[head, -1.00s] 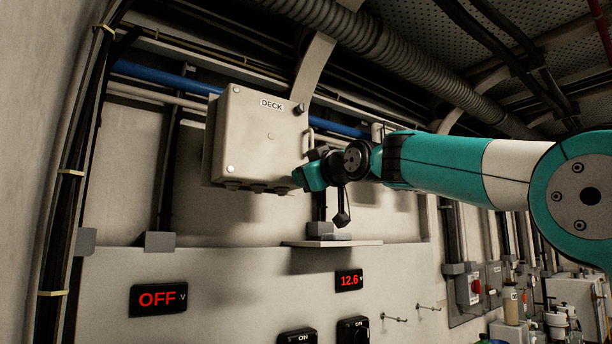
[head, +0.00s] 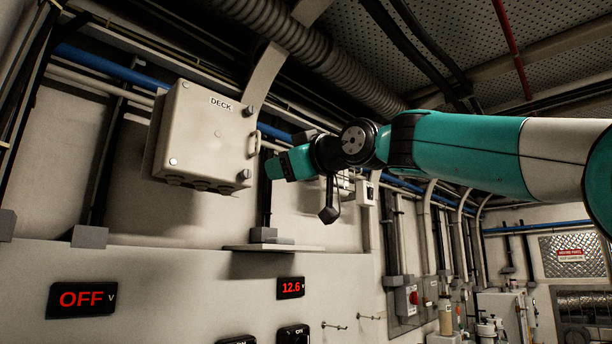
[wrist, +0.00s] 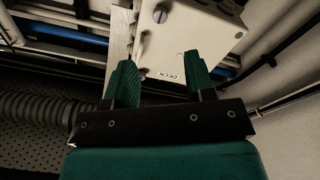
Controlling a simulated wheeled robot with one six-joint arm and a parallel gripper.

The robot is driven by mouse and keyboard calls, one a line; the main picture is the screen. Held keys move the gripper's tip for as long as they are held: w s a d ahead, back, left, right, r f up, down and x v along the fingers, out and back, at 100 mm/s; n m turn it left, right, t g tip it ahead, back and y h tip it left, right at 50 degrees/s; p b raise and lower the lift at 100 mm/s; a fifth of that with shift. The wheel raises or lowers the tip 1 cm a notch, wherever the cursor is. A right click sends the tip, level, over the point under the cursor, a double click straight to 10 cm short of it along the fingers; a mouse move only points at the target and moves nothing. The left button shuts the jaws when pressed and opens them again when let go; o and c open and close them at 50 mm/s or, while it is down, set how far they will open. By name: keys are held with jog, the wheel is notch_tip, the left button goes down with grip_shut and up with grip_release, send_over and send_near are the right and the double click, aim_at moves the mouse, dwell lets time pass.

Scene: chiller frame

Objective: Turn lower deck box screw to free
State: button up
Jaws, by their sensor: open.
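The deck box (head: 205,135) is a pale wall box labelled DECK at the upper left of the head view. Its lower right screw (head: 245,174) shows at the lower right corner and seems to stand out from the lid. The upper right screw (head: 248,111) stands out too, with a dark side. The lower left screw (head: 173,162) looks flat. My gripper (head: 272,168) is right of the box, apart from it in the picture. In the wrist view my gripper (wrist: 160,68) is open and empty, with the upside-down box (wrist: 190,30) beyond its fingers.
A small shelf (head: 290,248) juts from the wall below my gripper. A handle-like loop (head: 255,143) is at the box's right side. A blue pipe (head: 105,65) runs behind the box. A ribbed duct (head: 310,60) hangs above. Wall hooks (head: 335,327) are lower down.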

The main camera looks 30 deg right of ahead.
jog(key=b+v, duration=0.1)
jog(key=v, duration=0.4)
jog(key=shift+s+d, duration=0.15)
jog(key=shift+s, duration=0.2)
jog(key=shift+f, duration=0.1)
jog(key=s+a+f+m+g, duration=0.1)
jog(key=a+f+g, duration=0.2)
jog(key=f, duration=0.7)
jog(key=s+a+f+g, duration=0.2)
jog(key=a+f+g, duration=0.1)
jog(key=f, duration=0.6)
jog(key=s+a+f+m+g, duration=0.1)
jog(key=a+f+g, duration=0.15)
jog(key=f, duration=0.75)
jog(key=s+a+f+g+h, duration=0.1)
jog(key=s+f+g, duration=0.8)
jog(key=s+f, duration=0.9)
jog(key=shift+s+a+f+h, duration=0.2)
jog(key=shift+s+f+h, duration=0.15)
jog(key=shift+f, duration=0.45)
